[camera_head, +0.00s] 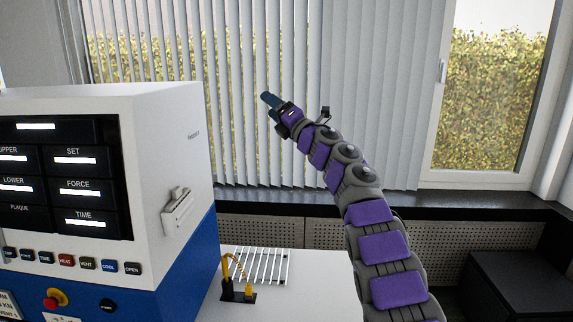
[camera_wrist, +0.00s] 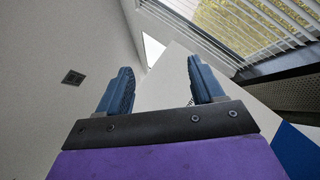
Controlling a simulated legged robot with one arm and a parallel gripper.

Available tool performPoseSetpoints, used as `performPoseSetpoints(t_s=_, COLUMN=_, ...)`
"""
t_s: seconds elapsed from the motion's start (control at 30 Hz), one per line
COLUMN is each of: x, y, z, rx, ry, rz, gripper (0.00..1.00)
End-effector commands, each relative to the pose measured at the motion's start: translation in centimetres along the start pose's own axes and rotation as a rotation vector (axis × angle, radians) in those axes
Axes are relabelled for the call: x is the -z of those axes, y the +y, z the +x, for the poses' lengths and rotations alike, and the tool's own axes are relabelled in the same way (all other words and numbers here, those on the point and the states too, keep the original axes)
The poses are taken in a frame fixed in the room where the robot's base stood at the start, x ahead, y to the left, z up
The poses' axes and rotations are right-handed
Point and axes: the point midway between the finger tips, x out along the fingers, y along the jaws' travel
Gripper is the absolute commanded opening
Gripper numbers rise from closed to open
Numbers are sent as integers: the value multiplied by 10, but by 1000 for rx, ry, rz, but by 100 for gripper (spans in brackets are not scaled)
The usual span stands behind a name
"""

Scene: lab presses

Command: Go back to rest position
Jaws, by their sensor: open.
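My purple and grey arm rises from the lower right in the head view and bends up to the left. My gripper (camera_head: 270,101) is raised in front of the window blinds, above and to the right of the press. In the wrist view my gripper (camera_wrist: 160,88) shows two blue fingers set apart, with nothing between them. The gripper is open and empty and touches nothing that I can see.
A white and blue press (camera_head: 165,145) with displays and buttons fills the left. A white table (camera_head: 318,285) holds a white rack (camera_head: 262,265) and a yellow and black fixture (camera_head: 238,280). A dark cabinet (camera_head: 515,285) stands lower right. Vertical blinds (camera_head: 375,90) hang behind.

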Motion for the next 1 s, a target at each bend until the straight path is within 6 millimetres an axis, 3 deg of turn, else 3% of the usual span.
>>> performPoseSetpoints(t_s=0.1, x=-41, y=-2, z=-12, rx=105, ry=-156, rz=127, gripper=67)
performPoseSetpoints(t_s=0.27, x=-86, y=-16, z=-48, rx=244, ry=-376, rz=307, gripper=67)
performPoseSetpoints(t_s=0.4, x=-113, y=-28, z=-98, rx=362, ry=-579, rz=467, gripper=67)
performPoseSetpoints(t_s=0.5, x=-121, y=-38, z=-142, rx=449, ry=-724, rz=582, gripper=67)
performPoseSetpoints(t_s=0.67, x=-112, y=-54, z=-226, rx=593, ry=-958, rz=777, gripper=67)
performPoseSetpoints(t_s=0.77, x=-91, y=-60, z=-282, rx=690, ry=-1100, rz=898, gripper=67)
performPoseSetpoints(t_s=0.87, x=-59, y=-64, z=-341, rx=794, ry=-1241, rz=1020, gripper=67)
performPoseSetpoints(t_s=1.0, x=0, y=-60, z=-417, rx=943, ry=-1418, rz=1180, gripper=67)
